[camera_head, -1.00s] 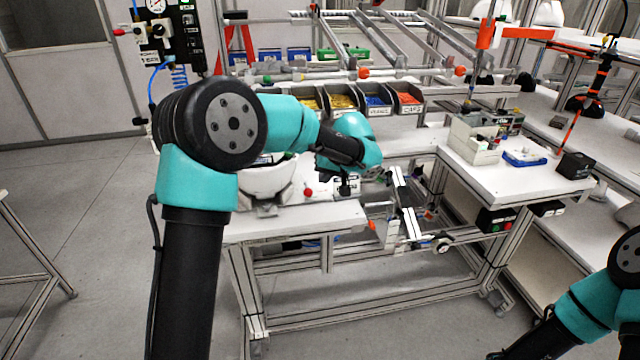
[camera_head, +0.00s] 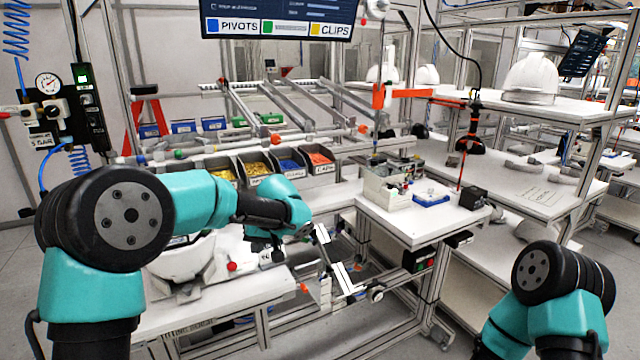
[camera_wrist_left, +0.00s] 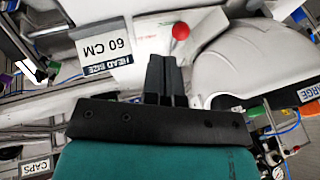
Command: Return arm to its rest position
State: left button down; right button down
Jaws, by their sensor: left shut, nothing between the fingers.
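My left arm (camera_head: 195,200) reaches in from the left, bent at the elbow, over the near workbench. Its gripper (camera_head: 277,250) hangs at the far end beside the helmet fixture, small and partly hidden by the wrist. In the left wrist view the black fingers (camera_wrist_left: 165,78) are together with nothing between them. A white helmet shell (camera_head: 185,260) sits on the bench behind my left forearm; it also shows in the left wrist view (camera_wrist_left: 228,58). My right arm (camera_head: 560,290) shows at the lower right; its gripper is out of frame.
A red ball knob (camera_wrist_left: 180,31) and a "HEAD SIZE 60 CM" sign (camera_wrist_left: 104,44) are close to the left fingers. Bins of coloured parts (camera_head: 255,170) stand behind. A side table (camera_head: 415,225) holds a grey box. Another white helmet (camera_head: 531,75) is on a rear shelf.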

pick_arm(q)
jog(key=s+d+f+m+g+h, duration=0.15)
jog(key=s+d+f, duration=0.25)
jog(key=f, duration=0.4)
jog(key=s+d+f+m+g+h, duration=0.1)
jog(key=s+d+f+m+h, duration=0.15)
jog(key=f, duration=0.55)
jog(key=s+d+f+m+g+h, duration=0.15)
jog(key=s+d+f, duration=0.25)
jog(key=f, duration=0.4)
jog(key=s+a+f+n+t+h, duration=0.1)
jog(key=s+a+f, duration=0.4)
jog(key=s+f, duration=0.3)
jog(key=s+a+f+n+t+h, duration=0.2)
jog(key=s+a+f, duration=0.4)
jog(key=s, duration=0.6)
jog(key=shift+s+f, duration=0.4)
jog(key=shift+f, duration=0.55)
